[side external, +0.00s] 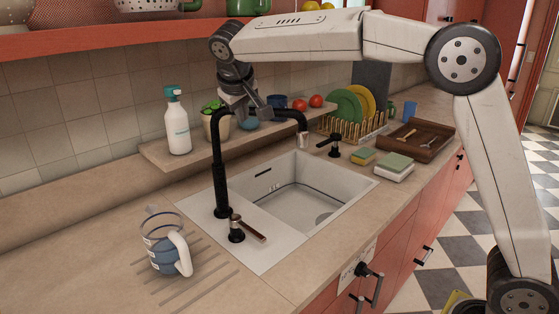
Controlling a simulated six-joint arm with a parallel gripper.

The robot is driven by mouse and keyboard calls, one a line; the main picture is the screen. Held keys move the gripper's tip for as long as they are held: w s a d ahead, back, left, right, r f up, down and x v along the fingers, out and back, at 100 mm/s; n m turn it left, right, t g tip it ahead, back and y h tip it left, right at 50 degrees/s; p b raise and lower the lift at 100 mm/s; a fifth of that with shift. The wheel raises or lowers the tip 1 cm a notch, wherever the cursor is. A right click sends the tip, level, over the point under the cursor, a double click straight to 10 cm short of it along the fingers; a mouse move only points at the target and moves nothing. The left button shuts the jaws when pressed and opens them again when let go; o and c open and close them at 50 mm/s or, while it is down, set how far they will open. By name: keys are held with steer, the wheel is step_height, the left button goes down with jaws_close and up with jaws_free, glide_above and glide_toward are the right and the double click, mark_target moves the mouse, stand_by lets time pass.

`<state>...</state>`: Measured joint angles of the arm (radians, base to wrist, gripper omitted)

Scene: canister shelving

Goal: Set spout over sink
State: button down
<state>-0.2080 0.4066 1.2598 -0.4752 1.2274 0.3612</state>
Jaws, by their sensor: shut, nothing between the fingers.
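The black faucet spout (218,160) rises from the left end of the white sink (335,182) and arches to the right. Its silver tip (303,141) points down and appears just above the sink's far rim in the picture; its exact depth is hard to tell. My gripper (252,112) points down at the horizontal part of the spout. It is shut and empty, with its fingertips partly hidden by the spout. I cannot tell whether it touches the spout. A tap handle (246,229) stands in front of the spout's base.
A soap bottle (177,120) and a potted plant (217,124) stand on the back ledge near my gripper. A dish rack (352,126), sponges (394,167) and a wooden tray (417,140) are to the right. A measuring jug (166,254) stands front left. The basin is empty.

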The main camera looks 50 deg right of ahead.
steer(key=shift+d, duration=0.3)
stand_by(0.4)
steer(key=shift+w+d+n+t+y, duration=0.35)
steer(key=shift+d+n+y, duration=0.25)
steer(key=shift+d+n, duration=0.95)
steer(key=shift+w+d+n+t+y, duration=0.3)
steer(key=shift+d+n+y, duration=0.3)
steer(key=shift+d+n, duration=0.9)
steer(key=shift+w+d+n+t+y, duration=0.35)
steer(key=shift+d+n+y, duration=0.45)
steer(key=shift+d, duration=1.3)
steer(key=w+d+n+y, duration=0.2)
steer(key=w+d+n, duration=0.3)
steer(key=w, duration=0.3)
steer(key=shift+d+f, duration=0.15)
steer(key=shift+d, duration=0.75)
steer(key=shift+w+n, duration=0.2)
steer(key=shift+n, duration=0.05)
steer(key=shift+s, duration=0.25)
